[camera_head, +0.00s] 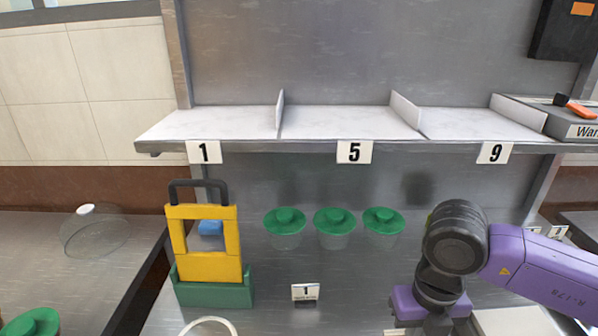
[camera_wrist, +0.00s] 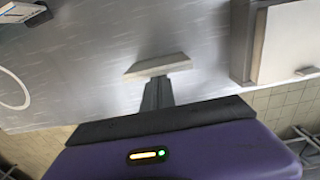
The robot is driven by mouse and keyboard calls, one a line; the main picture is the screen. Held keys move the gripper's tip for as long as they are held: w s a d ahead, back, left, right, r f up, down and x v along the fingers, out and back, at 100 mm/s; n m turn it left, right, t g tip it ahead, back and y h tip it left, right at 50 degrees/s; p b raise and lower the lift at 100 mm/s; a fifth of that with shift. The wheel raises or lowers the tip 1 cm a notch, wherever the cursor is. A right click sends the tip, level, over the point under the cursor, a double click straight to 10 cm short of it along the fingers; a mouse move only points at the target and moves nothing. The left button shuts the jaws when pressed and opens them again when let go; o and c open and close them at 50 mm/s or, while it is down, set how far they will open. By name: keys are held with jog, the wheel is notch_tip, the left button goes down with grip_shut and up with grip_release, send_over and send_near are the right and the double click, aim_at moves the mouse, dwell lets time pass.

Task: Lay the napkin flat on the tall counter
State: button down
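My gripper (camera_wrist: 157,88) points at the brushed metal counter (camera_wrist: 90,75). Its fingers look closed together, with a pale, flat, slab-like piece across their tips that looks like the folded napkin (camera_wrist: 158,66). The piece appears above the metal surface; its exact height cannot be told. In the head view my wrist is at the lower right, and the fingertips are mostly cut off by the bottom edge. The metal counter also shows in the head view (camera_head: 350,285). Which surface is the tall counter is not marked.
A yellow and green stand (camera_head: 212,285) with a dark handle and several green-lidded containers (camera_head: 335,222) stand on the counter. A numbered shelf (camera_head: 340,122) is above. A glass lid (camera_head: 95,235) lies on the left counter. A pale-topped block (camera_head: 515,322) is beside my wrist.

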jog(key=shift+w+b, duration=0.75)
jog(key=shift+w, duration=1.8)
notch_tip(320, 180, up, 8)
jog(key=p, duration=0.4)
